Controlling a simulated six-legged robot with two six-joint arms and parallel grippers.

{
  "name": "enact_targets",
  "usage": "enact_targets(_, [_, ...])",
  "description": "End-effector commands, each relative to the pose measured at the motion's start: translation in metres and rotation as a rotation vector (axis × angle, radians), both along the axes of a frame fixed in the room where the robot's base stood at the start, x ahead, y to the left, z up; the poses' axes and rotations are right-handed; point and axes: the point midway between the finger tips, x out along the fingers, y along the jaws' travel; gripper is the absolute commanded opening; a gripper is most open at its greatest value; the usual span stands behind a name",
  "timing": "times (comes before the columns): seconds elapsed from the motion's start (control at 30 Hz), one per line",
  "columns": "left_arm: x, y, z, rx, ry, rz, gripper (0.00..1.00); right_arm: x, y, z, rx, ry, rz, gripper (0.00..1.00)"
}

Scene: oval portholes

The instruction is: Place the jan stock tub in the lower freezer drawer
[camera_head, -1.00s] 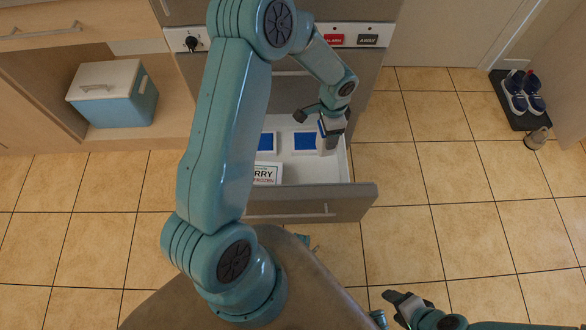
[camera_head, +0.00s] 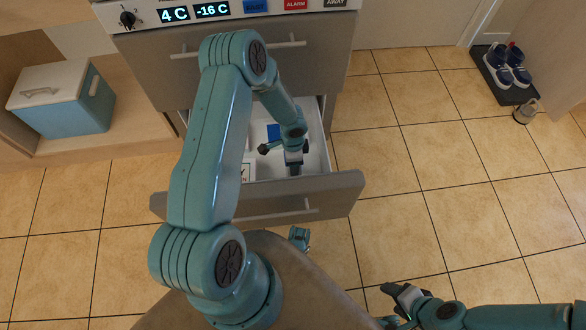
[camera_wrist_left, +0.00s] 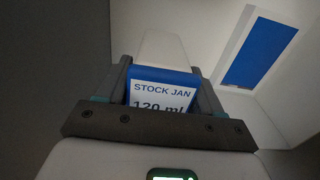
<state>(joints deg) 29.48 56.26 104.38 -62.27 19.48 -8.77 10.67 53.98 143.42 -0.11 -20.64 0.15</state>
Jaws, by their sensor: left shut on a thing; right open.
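The stock jan tub, with a blue top and a white label reading "STOCK JAN 120 ml" (camera_wrist_left: 160,92), is between the fingers of my left gripper (camera_wrist_left: 160,75) in the left wrist view. In the head view my left gripper (camera_head: 293,163) reaches down into the open lower freezer drawer (camera_head: 335,200), towards its right side. The gripper mostly hides the tub there. I cannot tell whether the tub touches the drawer floor. My right gripper (camera_head: 388,305) is open and empty over the tiles at the lower right.
A blue-topped item (camera_head: 273,132) lies in the drawer, and a white label (camera_head: 248,172) shows partly behind my left arm. A closed drawer front (camera_head: 180,75) is above. A cooler box (camera_head: 62,100) stands left; shoes (camera_head: 507,66) lie on a mat at right.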

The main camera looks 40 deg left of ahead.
Motion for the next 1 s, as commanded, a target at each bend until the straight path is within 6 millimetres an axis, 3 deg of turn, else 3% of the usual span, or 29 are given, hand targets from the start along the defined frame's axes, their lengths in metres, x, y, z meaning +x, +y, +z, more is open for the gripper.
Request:
enact_targets(0.4, [0.004, 0.000, -0.051, 0.001, 0.000, 0.000, 0.24, 0.005, -0.004, -0.019, -0.003, -0.009, -0.016, 0.59])
enact_targets(0.77, [0.004, 0.000, -0.053, 0.002, -0.001, 0.000, 0.24, 0.005, -0.004, -0.022, -0.004, -0.010, -0.019, 0.59])
enact_targets(0.8, [0.004, 0.000, -0.052, 0.001, -0.001, 0.000, 0.76, 0.005, -0.005, -0.020, -0.004, -0.010, -0.019, 0.59])
enact_targets(0.83, [0.004, 0.000, -0.052, 0.001, -0.001, 0.000, 0.86, 0.005, -0.005, -0.020, -0.004, -0.009, -0.018, 0.59])
enact_targets(0.87, [0.004, 0.000, -0.052, 0.001, -0.001, 0.000, 0.92, 0.005, -0.005, -0.020, -0.004, -0.009, -0.018, 0.59])
enact_targets(1.0, [0.004, 0.000, -0.052, 0.001, -0.001, 0.000, 0.92, 0.005, -0.005, -0.020, -0.004, -0.009, -0.018, 0.59])
